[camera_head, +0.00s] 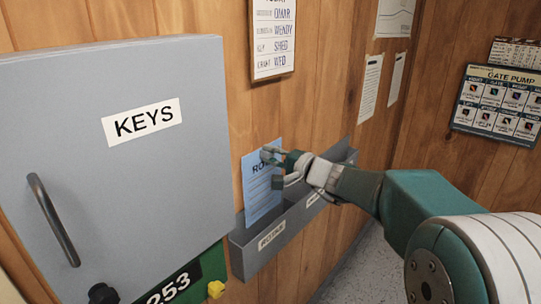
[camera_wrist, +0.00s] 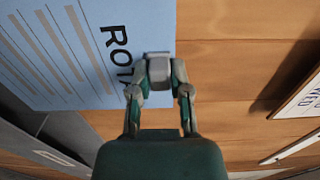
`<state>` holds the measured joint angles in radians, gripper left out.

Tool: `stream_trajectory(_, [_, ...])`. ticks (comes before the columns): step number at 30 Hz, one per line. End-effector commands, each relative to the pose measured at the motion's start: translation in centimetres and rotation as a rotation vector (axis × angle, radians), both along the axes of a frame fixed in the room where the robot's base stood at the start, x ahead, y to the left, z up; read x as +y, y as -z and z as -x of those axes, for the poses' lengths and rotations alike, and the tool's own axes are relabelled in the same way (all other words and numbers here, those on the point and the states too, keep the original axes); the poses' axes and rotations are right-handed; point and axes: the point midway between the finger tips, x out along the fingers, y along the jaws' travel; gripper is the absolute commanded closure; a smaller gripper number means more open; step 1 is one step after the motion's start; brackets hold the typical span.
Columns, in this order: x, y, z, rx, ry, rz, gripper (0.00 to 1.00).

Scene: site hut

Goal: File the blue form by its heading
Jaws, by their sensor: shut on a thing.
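The blue form (camera_head: 262,190) stands upright against the wood wall, its lower edge at the mouth of the grey wall rack (camera_head: 243,259). It is above the left pocket, whose label reads about "ROTAS". I cannot tell how far its lower edge is inside. The form's heading starts "RO" and the rest is covered by my fingers; in the wrist view the form (camera_wrist: 75,50) shows "ROT" and part of another letter. My gripper (camera_head: 274,166) is shut on the form's upper right edge. In the wrist view my gripper (camera_wrist: 158,75) pinches the edge by the heading.
A grey key cabinet (camera_head: 110,170) marked "KEYS" juts out close left of the rack. The rack runs right with another labelled pocket, partly behind my arm. A name board (camera_head: 272,38) hangs above. A gate pump sheet (camera_head: 497,104) hangs on the right wall.

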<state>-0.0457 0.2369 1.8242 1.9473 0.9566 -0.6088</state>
Motion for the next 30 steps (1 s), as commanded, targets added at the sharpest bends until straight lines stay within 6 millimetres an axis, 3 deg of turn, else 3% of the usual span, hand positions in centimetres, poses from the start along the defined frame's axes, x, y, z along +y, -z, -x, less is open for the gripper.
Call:
stream_trajectory(13, [0.0, 0.1, 0.0, 0.0, 0.0, 0.0, 1.0])
stream_trajectory(30, [0.0, 2.8, 0.0, 0.002, 0.0, -0.001, 1.0])
